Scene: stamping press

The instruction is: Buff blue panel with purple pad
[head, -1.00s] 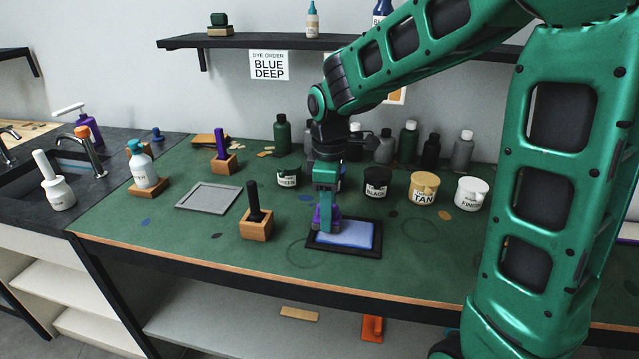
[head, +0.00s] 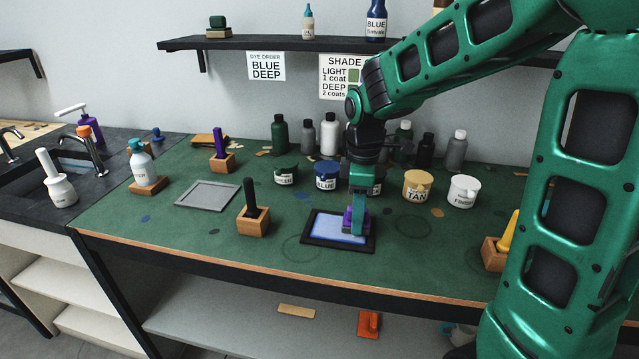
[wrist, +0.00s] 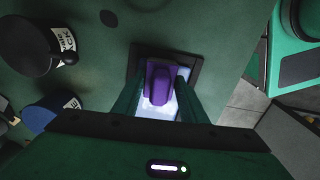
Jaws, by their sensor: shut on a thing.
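The blue panel (head: 325,229) lies in a black tray (head: 313,241) near the front of the green bench. My gripper (head: 356,222) is over the panel's right part, shut on the purple pad (head: 348,218). In the wrist view the purple pad (wrist: 160,82) sits between my two fingers, above the panel (wrist: 182,105), which looks pale and shiny there. The pad appears to be down on the panel; exact contact is hard to tell. My fingers and the pad hide part of the panel.
Behind my gripper stand the blue jar (head: 326,176), the tan jar (head: 417,187) and the finish jar (head: 463,191). A wooden block with a black handle (head: 252,212) stands left of the tray. A yellow-handled tool (head: 507,235) stands at right.

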